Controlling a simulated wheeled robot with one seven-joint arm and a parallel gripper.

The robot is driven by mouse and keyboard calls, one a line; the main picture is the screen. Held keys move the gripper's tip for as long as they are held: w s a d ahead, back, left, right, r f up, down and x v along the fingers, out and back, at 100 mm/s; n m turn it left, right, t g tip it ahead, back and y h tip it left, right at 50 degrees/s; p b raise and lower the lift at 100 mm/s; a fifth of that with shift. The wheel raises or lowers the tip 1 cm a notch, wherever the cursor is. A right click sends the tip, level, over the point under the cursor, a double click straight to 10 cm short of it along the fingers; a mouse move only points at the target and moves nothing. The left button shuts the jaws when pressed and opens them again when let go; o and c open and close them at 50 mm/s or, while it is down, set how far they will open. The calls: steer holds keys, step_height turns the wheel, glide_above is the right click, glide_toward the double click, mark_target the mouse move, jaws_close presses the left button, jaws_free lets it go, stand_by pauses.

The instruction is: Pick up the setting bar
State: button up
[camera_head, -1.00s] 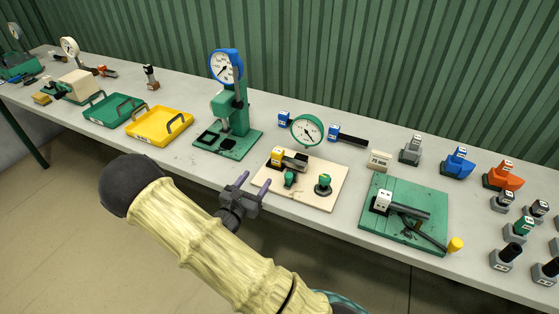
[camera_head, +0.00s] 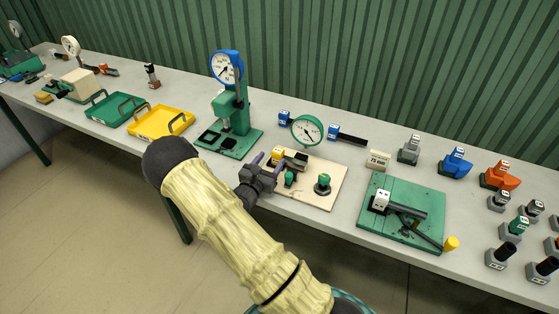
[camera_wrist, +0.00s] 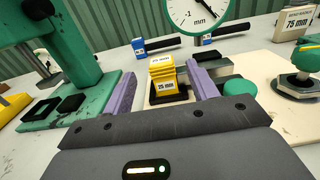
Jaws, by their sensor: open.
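My gripper (camera_head: 267,163) is open at the board's left front edge. In the wrist view the purple fingers of my gripper (camera_wrist: 162,85) stand either side of the yellow block, apart from it. Whether they are level with it I cannot tell.
A green knob (camera_wrist: 240,88) is close to my right finger. A green gauge stand (camera_head: 236,120) rises to the left. Two blue-ended bars (camera_head: 352,136) (camera_head: 284,118) lie behind. A green board (camera_head: 380,228) with a white-ended bar is to the right.

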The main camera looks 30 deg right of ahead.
mark_target(276, 154)
steer(key=p+x, duration=0.1)
steer(key=x, duration=0.3)
steer(key=shift+w+d+f, duration=0.2)
steer(key=shift+d, duration=0.05)
jaws_close()
steer(key=shift+r, duration=0.2)
step_height(276, 154, up, 10)
steer(key=shift+f+b, duration=0.15)
steer(key=shift+b, duration=0.45)
stand_by(0.5)
